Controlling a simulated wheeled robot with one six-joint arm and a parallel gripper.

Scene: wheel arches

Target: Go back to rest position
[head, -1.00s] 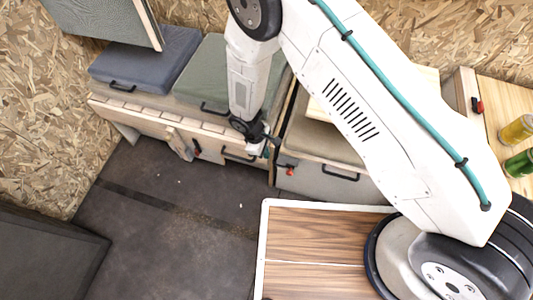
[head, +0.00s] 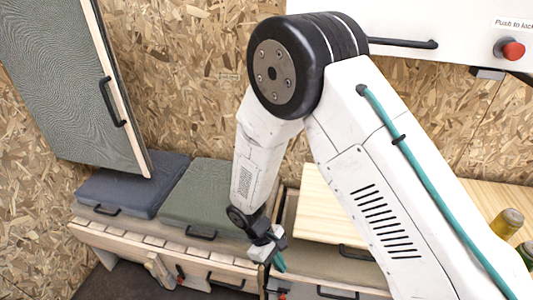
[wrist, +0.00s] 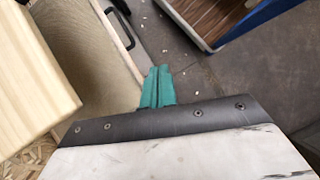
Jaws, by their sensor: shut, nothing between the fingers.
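My gripper (head: 279,263) hangs at the lower middle of the head view, in front of the bench's front edge. Its teal fingers also show in the wrist view (wrist: 158,87), pressed together with nothing between them. My white arm bends high at a black joint and comes down to the gripper. In the head view the fingers look close to the bench edge; I cannot tell whether they touch it.
A bench with a blue cushion (head: 134,182) and a green cushion (head: 207,195) runs along the chipboard wall. A hinged panel (head: 75,85) stands upper left. A pale wooden board (head: 323,213) lies right of the gripper. Bottles (head: 506,223) stand far right. The wrist view shows dark floor (wrist: 240,75).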

